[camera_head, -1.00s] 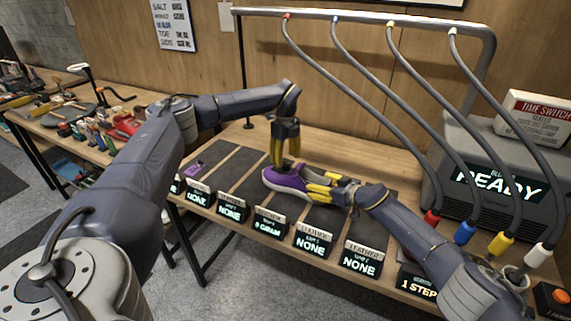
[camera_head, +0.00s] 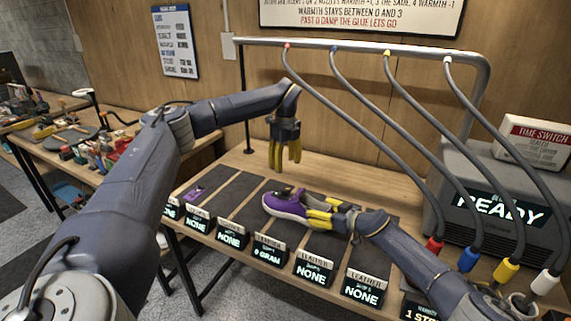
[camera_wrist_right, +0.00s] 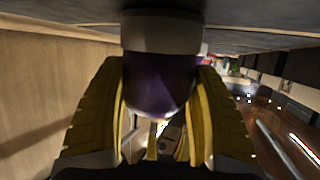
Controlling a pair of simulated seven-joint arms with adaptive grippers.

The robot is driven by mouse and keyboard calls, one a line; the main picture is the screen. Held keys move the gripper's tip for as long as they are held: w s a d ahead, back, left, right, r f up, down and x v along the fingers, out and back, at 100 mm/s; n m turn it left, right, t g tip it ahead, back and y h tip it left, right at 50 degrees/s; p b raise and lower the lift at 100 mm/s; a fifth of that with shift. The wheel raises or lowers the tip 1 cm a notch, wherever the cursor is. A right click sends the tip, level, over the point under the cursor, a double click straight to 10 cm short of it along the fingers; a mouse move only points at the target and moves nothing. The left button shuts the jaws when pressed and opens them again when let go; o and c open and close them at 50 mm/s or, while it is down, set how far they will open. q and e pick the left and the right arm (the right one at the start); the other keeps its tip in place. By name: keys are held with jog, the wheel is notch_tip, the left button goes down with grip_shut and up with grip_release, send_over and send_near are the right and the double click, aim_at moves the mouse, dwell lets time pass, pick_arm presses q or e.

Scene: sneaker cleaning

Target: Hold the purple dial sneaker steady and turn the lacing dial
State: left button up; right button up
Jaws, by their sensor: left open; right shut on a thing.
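The purple sneaker (camera_head: 287,206) with a pale sole lies on a dark mat strip on the bench. My right gripper (camera_head: 322,221) is shut on its right-hand end, yellow fingers on either side. In the right wrist view the purple end of the sneaker (camera_wrist_right: 160,82) sits between the two yellow fingers. My left gripper (camera_head: 286,160) is open and empty, pointing down, above and apart from the sneaker. A small dark part shows on top of the sneaker; I cannot tell if it is the lacing dial.
Labelled displays (camera_head: 268,257) line the bench's front edge. Several hoses hang from a metal rail (camera_head: 370,43) at the back right, beside a grey machine (camera_head: 500,185) reading READY. A small purple item (camera_head: 196,191) lies on the left mat. The strips between are clear.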

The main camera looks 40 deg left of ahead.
jog(key=shift+d+f, duration=0.1)
jog(key=shift+f, duration=0.1)
jog(key=o, duration=1.4)
jog(key=shift+o, duration=0.7)
jog(key=shift+r, duration=0.15)
jog(key=shift+d+r, duration=0.25)
jog(key=shift+d, duration=0.15)
jog(key=v, duration=1.1)
jog(key=shift+s, duration=0.1)
jog(key=shift+a, duration=0.1)
